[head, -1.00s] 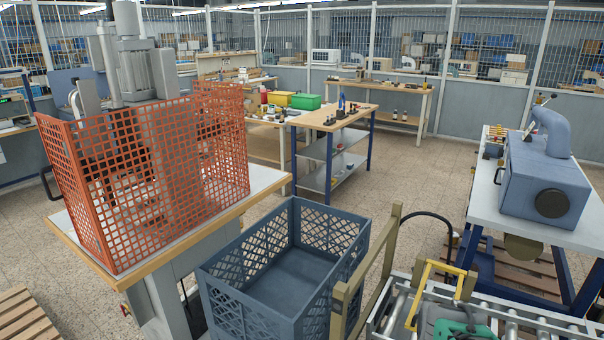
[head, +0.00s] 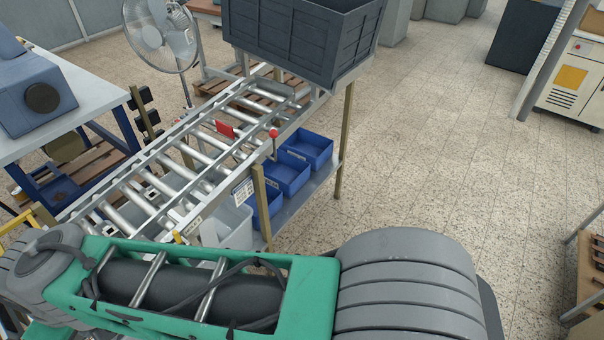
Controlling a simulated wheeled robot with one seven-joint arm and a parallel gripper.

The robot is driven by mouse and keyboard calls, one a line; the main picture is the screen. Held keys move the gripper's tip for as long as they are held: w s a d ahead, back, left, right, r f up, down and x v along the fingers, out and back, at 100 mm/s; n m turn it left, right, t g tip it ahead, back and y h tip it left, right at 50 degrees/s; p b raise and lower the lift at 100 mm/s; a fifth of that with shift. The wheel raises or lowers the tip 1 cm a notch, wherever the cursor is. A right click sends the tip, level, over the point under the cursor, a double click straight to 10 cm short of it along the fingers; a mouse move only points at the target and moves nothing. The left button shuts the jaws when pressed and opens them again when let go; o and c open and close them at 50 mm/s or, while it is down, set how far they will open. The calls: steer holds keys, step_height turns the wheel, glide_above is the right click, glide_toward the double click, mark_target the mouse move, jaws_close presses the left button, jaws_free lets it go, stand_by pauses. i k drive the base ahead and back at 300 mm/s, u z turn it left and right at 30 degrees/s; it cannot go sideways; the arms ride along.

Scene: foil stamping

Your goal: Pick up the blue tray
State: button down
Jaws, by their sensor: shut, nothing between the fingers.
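Three open blue trays stand in a row on the lower shelf under the right side of the roller conveyor: a far one (head: 307,150), a middle one (head: 287,178) and a near one (head: 270,204). The near one is partly hidden by a conveyor leg. I cannot tell which of them the task means. My gripper is out of view; only my green and grey arm shows across the bottom of the picture, in front of the trays.
The roller conveyor (head: 165,160) stands above the shelf. A pale bin (head: 235,233) sits nearest on the shelf. A dark crate (head: 298,35) is at the conveyor's far end. A fan (head: 160,30) stands behind. The speckled floor (head: 440,170) to the right is clear.

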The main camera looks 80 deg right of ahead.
mark_target(288, 175)
steer(key=z, duration=0.8)
steer(key=k, duration=1.05)
steer(key=z, duration=0.85)
steer(key=i, duration=1.2)
steer(key=z, duration=0.65)
